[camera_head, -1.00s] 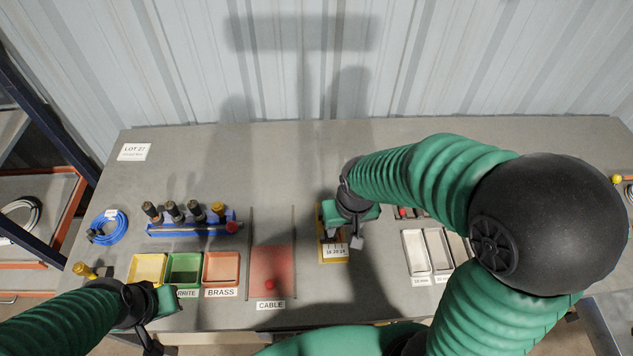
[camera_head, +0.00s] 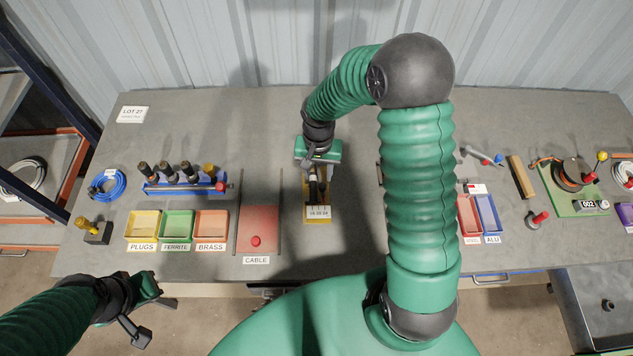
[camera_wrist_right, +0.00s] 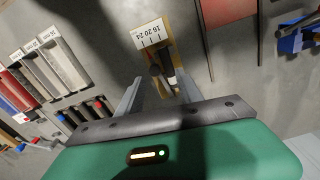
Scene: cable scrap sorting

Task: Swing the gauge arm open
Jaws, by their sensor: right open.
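The gauge is a yellow plate (camera_head: 325,214) with a white scale label marked 16 20 24, on the bench near its middle. Its dark arm (camera_head: 313,188) lies lengthwise over the plate towards the label; the arm also shows in the right wrist view (camera_wrist_right: 168,70). My right gripper (camera_head: 314,166) is at the far end of the gauge. In the right wrist view its two fingers (camera_wrist_right: 158,88) are spread, with the gauge arm's near end between or just beyond them; contact cannot be told. My left gripper (camera_head: 160,302) hangs off the bench's front left edge; its jaws are unclear.
A red CABLE panel (camera_head: 258,222) with a red knob lies left of the gauge. Red and blue trays (camera_head: 487,217) stand to the right, partly behind my right arm. Bare bench lies behind the gauge.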

